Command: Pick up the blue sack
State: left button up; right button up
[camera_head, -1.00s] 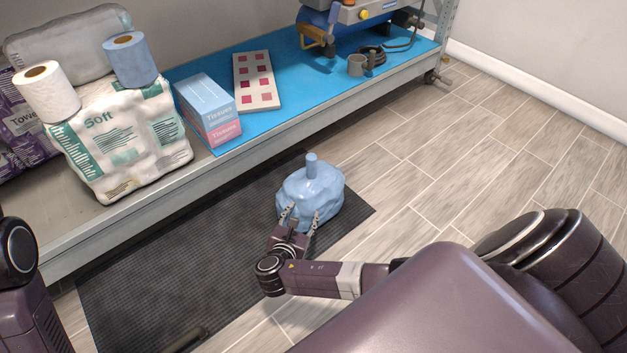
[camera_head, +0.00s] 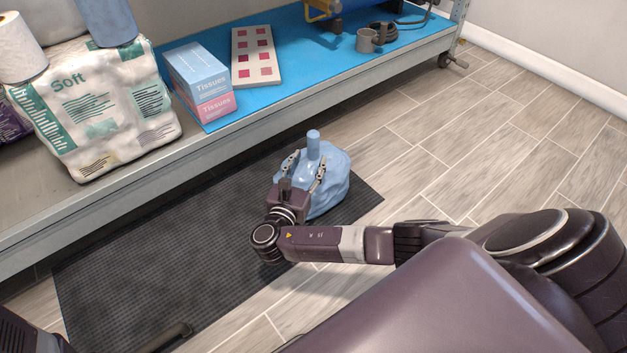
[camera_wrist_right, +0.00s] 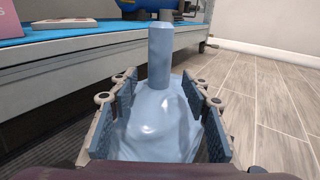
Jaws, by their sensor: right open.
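The blue sack (camera_head: 334,182) stands on the dark mat under the front edge of the rack, its narrow neck (camera_head: 313,145) pointing up. My right gripper (camera_head: 308,160) is open, with one finger on each side of the sack's upper part below the neck. In the right wrist view the sack (camera_wrist_right: 158,125) fills the space between the open finger pads (camera_wrist_right: 160,82), with the neck standing upright just beyond the fingertips. I cannot tell whether the pads touch the sack. My left gripper is not in view.
The rack's lower shelf (camera_head: 150,168) runs close behind the sack. The tiled floor (camera_head: 450,150) to the right is clear.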

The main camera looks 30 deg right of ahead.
aim_at(311, 156)
jog(key=b+x, duration=0.3)
jog(key=shift+w+d+f+b, duration=0.15)
jog(key=shift+w+f+b, duration=0.15)
jog(key=shift+f, duration=0.1)
jog(key=shift+w+d+r+b, duration=0.15)
jog(key=shift+w+d+b, duration=0.2)
jog(key=shift+d, duration=0.2)
jog(key=shift+c, duration=0.7)
grip_shut()
jog(key=shift+r, duration=0.15)
